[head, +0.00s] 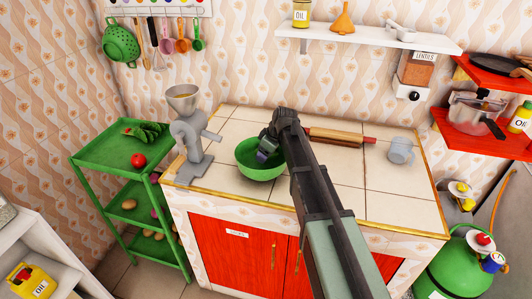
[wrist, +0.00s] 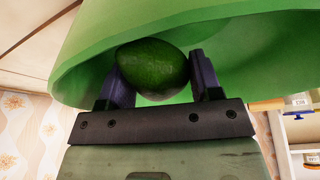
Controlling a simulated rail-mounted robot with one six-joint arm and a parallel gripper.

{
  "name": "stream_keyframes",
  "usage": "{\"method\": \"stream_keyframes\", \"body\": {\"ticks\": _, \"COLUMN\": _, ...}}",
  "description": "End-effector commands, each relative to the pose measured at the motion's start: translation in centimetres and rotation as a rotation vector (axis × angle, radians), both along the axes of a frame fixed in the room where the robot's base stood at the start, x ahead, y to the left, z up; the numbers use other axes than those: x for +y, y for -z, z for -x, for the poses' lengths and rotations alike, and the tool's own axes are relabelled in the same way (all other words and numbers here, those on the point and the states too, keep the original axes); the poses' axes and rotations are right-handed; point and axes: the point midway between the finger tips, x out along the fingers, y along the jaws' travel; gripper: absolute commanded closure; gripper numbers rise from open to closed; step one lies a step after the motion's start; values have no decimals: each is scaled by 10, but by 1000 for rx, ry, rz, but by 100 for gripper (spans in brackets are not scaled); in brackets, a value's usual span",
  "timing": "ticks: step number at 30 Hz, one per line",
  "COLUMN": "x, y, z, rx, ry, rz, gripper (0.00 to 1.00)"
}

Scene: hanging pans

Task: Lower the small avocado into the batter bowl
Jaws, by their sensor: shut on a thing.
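The small avocado (wrist: 152,66) is dark green and sits between the two fingers of my gripper (wrist: 158,78) in the wrist view. My gripper is shut on it. The green batter bowl (wrist: 95,50) fills the top of the wrist view behind the avocado. In the head view the bowl (head: 250,166) stands on the tiled counter, and my gripper (head: 264,152) reaches down at its right part, over or inside the rim. The avocado is hidden by my gripper in the head view. I cannot tell whether it touches the bowl.
A grey grinder (head: 190,135) stands left of the bowl on the counter (head: 345,205). A rolling pin (head: 340,137) and a grey mug (head: 401,151) are to the right. A green cart (head: 100,150) with a tomato (head: 138,160) is at the left. A white shelf (head: 370,35) hangs above.

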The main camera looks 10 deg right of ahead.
Motion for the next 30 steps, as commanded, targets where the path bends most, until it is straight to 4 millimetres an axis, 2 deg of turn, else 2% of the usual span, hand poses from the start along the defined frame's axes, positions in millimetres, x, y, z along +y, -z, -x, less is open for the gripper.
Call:
{"method": "stream_keyframes", "body": {"ticks": 27, "x": 0, "y": 11, "z": 0, "rx": 0, "ry": 0, "rz": 0, "gripper": 69}}
{"method": "stream_keyframes", "body": {"ticks": 28, "x": 0, "y": 11, "z": 0, "rx": 0, "ry": 0, "rz": 0, "gripper": 40}}
{"method": "stream_keyframes", "body": {"ticks": 30, "x": 0, "y": 11, "z": 0, "rx": 0, "ry": 0, "rz": 0, "gripper": 29}}
